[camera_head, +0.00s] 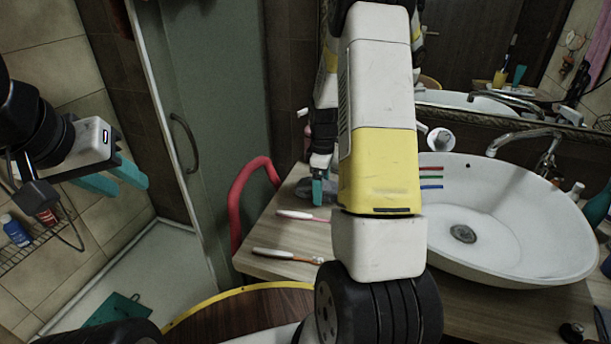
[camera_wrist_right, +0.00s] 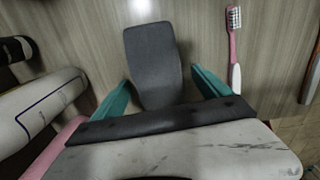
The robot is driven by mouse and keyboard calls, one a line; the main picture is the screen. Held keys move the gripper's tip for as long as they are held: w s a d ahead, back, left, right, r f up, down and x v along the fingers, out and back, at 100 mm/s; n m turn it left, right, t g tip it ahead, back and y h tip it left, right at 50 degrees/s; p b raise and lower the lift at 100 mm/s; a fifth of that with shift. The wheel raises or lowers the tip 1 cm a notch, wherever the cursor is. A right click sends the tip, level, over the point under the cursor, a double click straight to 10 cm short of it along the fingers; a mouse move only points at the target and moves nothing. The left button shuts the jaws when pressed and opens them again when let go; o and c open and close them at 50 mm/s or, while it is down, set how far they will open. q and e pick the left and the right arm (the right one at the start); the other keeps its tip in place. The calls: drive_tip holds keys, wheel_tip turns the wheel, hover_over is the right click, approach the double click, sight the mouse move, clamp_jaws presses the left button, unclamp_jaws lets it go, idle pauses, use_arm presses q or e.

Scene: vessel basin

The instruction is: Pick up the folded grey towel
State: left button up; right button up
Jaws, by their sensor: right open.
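The folded grey towel (camera_wrist_right: 152,52) lies on the wood-grain countertop in the right wrist view, a dark grey slab with rounded corners. My right gripper (camera_wrist_right: 160,80) is open, its teal fingers on either side of the towel's near part. I cannot tell whether they touch it. The towel's near end is hidden by the gripper body. In the head view my right gripper (camera_head: 318,190) points down at the counter, and my arm hides much of the area around it. My left gripper (camera_head: 128,184) is open and empty at the left, away from the counter.
A pink-and-white toothbrush (camera_wrist_right: 233,52) lies right of the towel in the wrist view. In the head view, toothbrushes (camera_head: 285,256) lie on the counter (camera_head: 262,234) left of the white basin (camera_head: 530,268). A faucet (camera_head: 522,140) and a red curved rail (camera_head: 240,190) stand nearby.

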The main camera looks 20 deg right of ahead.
drive_tip(key=c, duration=1.5)
drive_tip(key=shift+o, duration=0.2)
drive_tip(key=shift+r, duration=0.1)
